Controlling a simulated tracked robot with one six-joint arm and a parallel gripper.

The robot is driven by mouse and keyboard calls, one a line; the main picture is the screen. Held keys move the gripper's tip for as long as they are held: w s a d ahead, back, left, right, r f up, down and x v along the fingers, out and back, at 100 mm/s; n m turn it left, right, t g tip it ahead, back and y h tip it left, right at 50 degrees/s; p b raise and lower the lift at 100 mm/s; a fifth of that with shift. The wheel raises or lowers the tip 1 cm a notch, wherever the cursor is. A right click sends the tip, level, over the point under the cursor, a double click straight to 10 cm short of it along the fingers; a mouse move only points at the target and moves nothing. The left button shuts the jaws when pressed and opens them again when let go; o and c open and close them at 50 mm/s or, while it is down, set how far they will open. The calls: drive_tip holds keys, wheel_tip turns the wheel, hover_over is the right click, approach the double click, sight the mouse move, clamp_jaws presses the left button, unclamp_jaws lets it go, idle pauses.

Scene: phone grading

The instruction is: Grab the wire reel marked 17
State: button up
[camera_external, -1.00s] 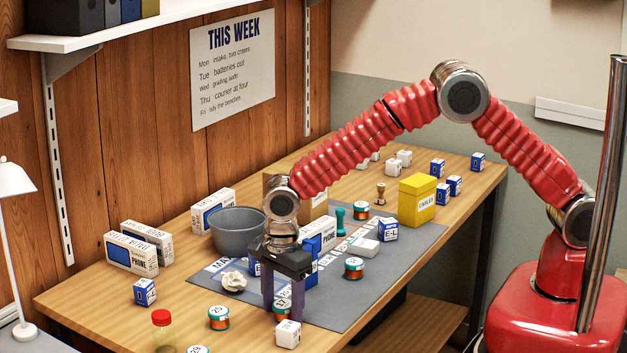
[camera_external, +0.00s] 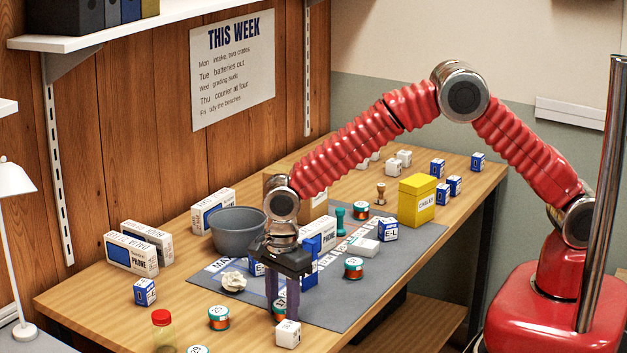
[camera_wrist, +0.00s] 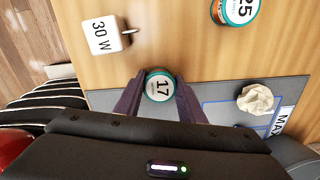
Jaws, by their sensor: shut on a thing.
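The wire reel marked 17 (camera_wrist: 159,85) sits between the two fingers of my gripper (camera_wrist: 160,98) in the wrist view. Its teal-rimmed white top faces the camera. In the outside view my gripper (camera_external: 282,300) points down at the front edge of the grey mat (camera_external: 345,317), and the reel (camera_external: 281,307) shows partly between its fingers. My gripper is shut on this reel. I cannot tell whether the reel still touches the surface.
A white cube marked 30 W (camera_wrist: 103,35) stands close by. A reel marked 25 (camera_wrist: 238,10) and crumpled paper (camera_wrist: 256,99) are nearby. In the outside view, a grey bucket (camera_external: 238,230), phone boxes (camera_external: 132,254) and a yellow box (camera_external: 416,200) stand around the mat.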

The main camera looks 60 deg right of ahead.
sight(282, 303)
drive_tip(key=shift+c, duration=1)
drive_tip(key=shift+r, duration=0.1)
wheel_tip(282, 303, up, 10)
drive_tip(key=shift+f, duration=0.1)
